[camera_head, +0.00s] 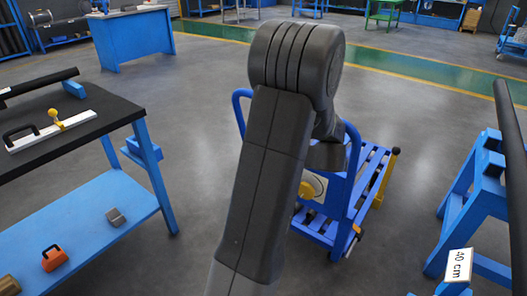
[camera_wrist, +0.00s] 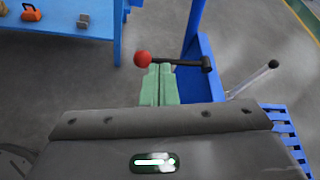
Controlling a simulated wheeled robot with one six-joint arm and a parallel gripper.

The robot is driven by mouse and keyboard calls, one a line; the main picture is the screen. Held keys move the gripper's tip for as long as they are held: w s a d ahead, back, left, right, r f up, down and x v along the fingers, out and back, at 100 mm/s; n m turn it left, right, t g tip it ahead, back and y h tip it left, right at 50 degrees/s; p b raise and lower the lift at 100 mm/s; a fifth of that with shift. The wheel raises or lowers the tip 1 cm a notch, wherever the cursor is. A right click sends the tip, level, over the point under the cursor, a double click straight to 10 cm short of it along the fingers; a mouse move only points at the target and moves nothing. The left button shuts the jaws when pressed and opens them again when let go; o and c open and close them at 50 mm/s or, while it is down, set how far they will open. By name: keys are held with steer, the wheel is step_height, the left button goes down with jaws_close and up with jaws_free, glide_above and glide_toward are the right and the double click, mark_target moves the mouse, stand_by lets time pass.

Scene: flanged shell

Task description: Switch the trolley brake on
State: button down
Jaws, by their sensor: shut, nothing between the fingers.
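The blue trolley (camera_head: 345,205) stands on the floor behind my arm in the head view; my arm hides much of it. In the wrist view, a lever with a red ball knob (camera_wrist: 143,59) and a dark hub (camera_wrist: 207,63) is beside the trolley's blue upright (camera_wrist: 196,95). The lever lies roughly level, knob to the left. My gripper (camera_wrist: 161,70) shows pale green fingers, shut and empty, with their tips close to the lever's rod just right of the knob. I cannot tell whether they touch. The head view does not show the fingers.
A black-topped blue workbench (camera_head: 70,130) stands left in the head view. A blue stand with a dark pipe (camera_head: 487,170) is at right. Grey floor lies open around the trolley.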

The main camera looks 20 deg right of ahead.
steer(key=v, duration=0.5)
steer(key=shift+s+d+r, duration=0.15)
steer(key=shift+s, duration=0.15)
